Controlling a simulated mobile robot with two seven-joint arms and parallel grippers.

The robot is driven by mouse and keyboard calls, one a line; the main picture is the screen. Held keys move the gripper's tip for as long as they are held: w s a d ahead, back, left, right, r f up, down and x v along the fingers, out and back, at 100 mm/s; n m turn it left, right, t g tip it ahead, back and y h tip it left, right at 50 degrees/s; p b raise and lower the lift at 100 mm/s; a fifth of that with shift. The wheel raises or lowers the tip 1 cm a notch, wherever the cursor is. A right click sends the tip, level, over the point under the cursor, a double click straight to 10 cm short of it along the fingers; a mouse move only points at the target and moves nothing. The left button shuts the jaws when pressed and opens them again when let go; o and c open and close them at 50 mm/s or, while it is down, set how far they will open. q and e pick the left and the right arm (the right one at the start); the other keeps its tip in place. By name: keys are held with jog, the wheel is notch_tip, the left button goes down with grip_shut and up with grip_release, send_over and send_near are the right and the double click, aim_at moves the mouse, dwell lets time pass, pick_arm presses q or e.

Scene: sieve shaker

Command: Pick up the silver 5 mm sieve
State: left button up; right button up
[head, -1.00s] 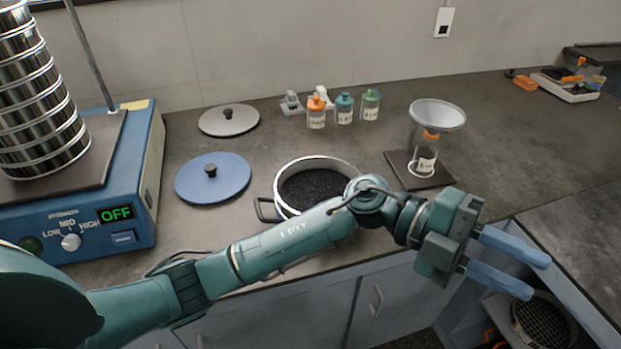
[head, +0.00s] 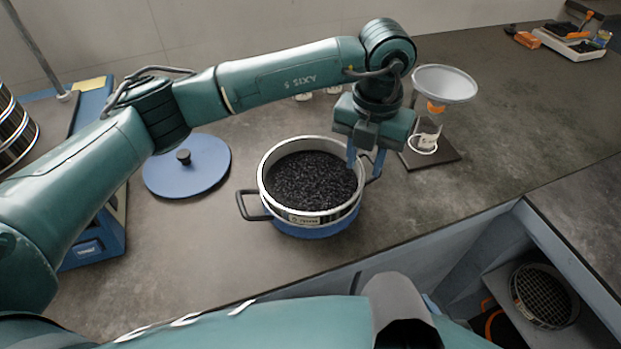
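A round silver-rimmed vessel (head: 303,218) full of dark granules stands on the counter, with a blue lower part and dark side handles. Its small front label is too small to read. My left gripper (head: 365,163) points down at its right rim, near the right handle. Its two fingers are apart, and I cannot tell whether they touch the rim or handle. A round sieve with coarse mesh (head: 546,296) sits in the open compartment at lower right, apart from the gripper. I cannot read which sieve is 5 mm. My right gripper is not seen.
A blue lid (head: 187,165) lies left of the vessel. A jar with a white funnel (head: 443,84) stands on a dark board right of my gripper. The sieve stack (head: 14,130) is at the left edge.

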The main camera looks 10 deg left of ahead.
aim_at(359, 188)
pick_arm(q)
jog(key=f, duration=0.5)
jog(key=f+p, duration=0.1)
jog(key=f, duration=0.1)
jog(key=shift+s+f, duration=0.2)
jog(key=shift+s, duration=0.1)
jog(key=shift+c, duration=0.2)
grip_shut()
